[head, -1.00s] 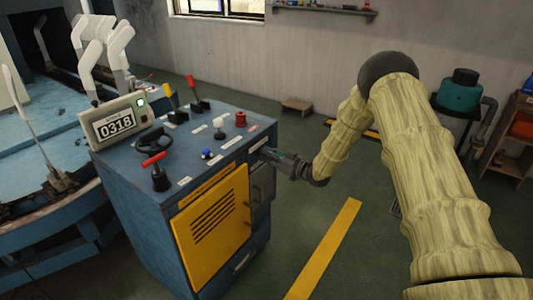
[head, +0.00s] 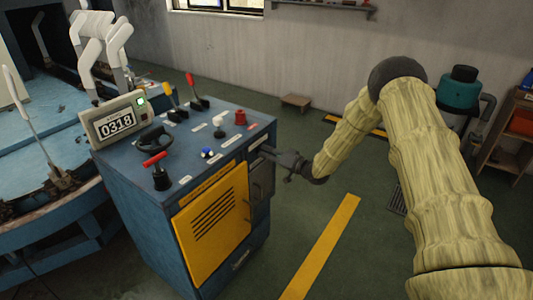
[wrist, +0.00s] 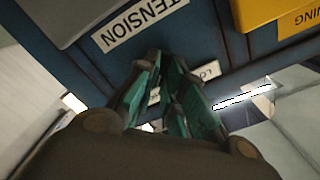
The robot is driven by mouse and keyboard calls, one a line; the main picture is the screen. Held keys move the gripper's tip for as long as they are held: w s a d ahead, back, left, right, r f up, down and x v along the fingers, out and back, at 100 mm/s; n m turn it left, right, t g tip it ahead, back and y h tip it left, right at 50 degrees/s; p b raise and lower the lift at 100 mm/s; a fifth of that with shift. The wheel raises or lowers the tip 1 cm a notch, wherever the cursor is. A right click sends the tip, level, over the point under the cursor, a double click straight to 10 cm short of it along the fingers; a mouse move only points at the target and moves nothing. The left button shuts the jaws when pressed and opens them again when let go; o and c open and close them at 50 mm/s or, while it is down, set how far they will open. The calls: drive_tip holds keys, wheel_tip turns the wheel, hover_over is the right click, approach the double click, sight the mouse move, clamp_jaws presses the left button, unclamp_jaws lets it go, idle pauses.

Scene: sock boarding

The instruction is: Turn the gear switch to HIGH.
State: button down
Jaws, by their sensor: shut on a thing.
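The blue control cabinet (head: 136,215) stands left of my arm in the head view. My gripper (head: 268,152) reaches its upper right side. In the wrist view, my gripper (wrist: 166,80) has its teal fingers close together against the blue panel, shut on the gear switch. The fingers hide the switch, so its exact setting cannot be read. A small white label (wrist: 206,72), partly covered and seeming to start with LO, sits right beside the fingers. A larger TENSION label (wrist: 138,22) is above them.
A yellow door (head: 211,218) is on the front. Green floor (head: 310,205) is open around the arm.

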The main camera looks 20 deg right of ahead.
drive_tip(key=shift+s+f, duration=0.1)
drive_tip(key=shift+f, duration=0.05)
drive_tip(key=c, duration=1.5)
unclamp_jaws()
drive_tip(key=v, duration=1.2)
